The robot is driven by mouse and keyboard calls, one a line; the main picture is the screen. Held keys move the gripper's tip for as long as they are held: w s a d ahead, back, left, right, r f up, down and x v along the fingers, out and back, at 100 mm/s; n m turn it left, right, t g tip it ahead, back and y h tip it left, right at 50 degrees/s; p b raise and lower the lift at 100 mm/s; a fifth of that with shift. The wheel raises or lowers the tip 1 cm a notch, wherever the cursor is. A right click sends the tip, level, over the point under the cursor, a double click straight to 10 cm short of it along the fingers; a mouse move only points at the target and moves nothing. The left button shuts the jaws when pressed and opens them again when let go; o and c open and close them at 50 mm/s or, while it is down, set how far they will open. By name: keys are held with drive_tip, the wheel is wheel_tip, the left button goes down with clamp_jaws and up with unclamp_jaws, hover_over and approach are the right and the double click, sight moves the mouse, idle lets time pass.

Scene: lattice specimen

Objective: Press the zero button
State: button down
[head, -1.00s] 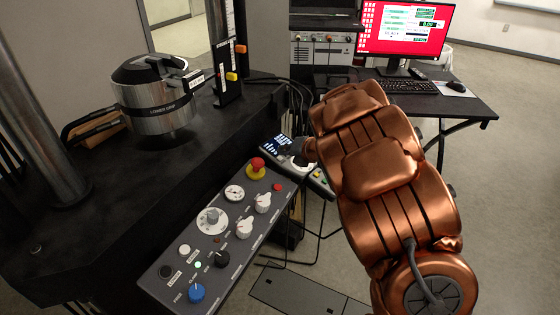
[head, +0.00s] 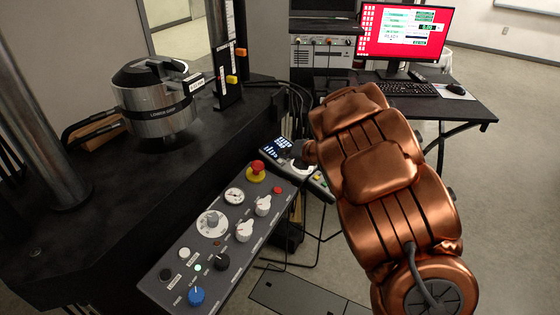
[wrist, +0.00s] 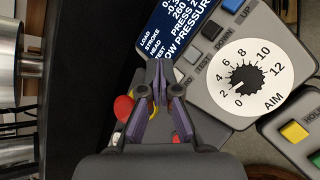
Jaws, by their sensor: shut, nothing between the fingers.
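The grey hand control unit (wrist: 205,95) lies below my gripper in the wrist view; it also shows in the head view (head: 318,185), partly covered by my arm. No button marked zero is readable; part of the unit is hidden behind my fingers. My gripper (wrist: 160,68) is shut and empty, its tips over the display's lower edge. I cannot tell if they touch.
A second unit at the right has yellow (wrist: 294,132) and green buttons. The sloped control panel (head: 250,225) carries knobs and a red emergency stop (head: 257,167). A black machine table with a metal lower grip (head: 157,103) stands left. A red-screened monitor (head: 405,30) is behind.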

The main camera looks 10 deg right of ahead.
drive_tip(key=shift+f, duration=0.1)
drive_tip(key=shift+a+f+b, duration=0.1)
drive_tip(key=shift+f+b, duration=0.2)
drive_tip(key=shift+b, duration=0.25)
drive_tip(key=shift+w+a+f+b, duration=0.1)
drive_tip(key=shift+f+b, duration=0.25)
drive_tip(key=shift+b, duration=0.05)
idle(0.9)
drive_tip(key=shift+d+r+p, duration=0.2)
drive_tip(key=shift+r+p, duration=0.2)
drive_tip(key=shift+r, duration=0.35)
drive_tip(key=shift+r, duration=0.1)
drive_tip(key=shift+s+d+r+p, duration=0.2)
drive_tip(key=shift+r+p, duration=0.3)
drive_tip(key=shift+r, duration=0.25)
drive_tip(key=shift+s+d+r+p, duration=0.1)
drive_tip(key=shift+s+r+p, duration=0.05)
drive_tip(key=shift+r+p, duration=0.55)
drive_tip(key=shift+s+d+r+p, duration=0.2)
drive_tip(key=shift+r+p, duration=0.15)
drive_tip(key=shift+r, duration=0.5)
idle(1.1)
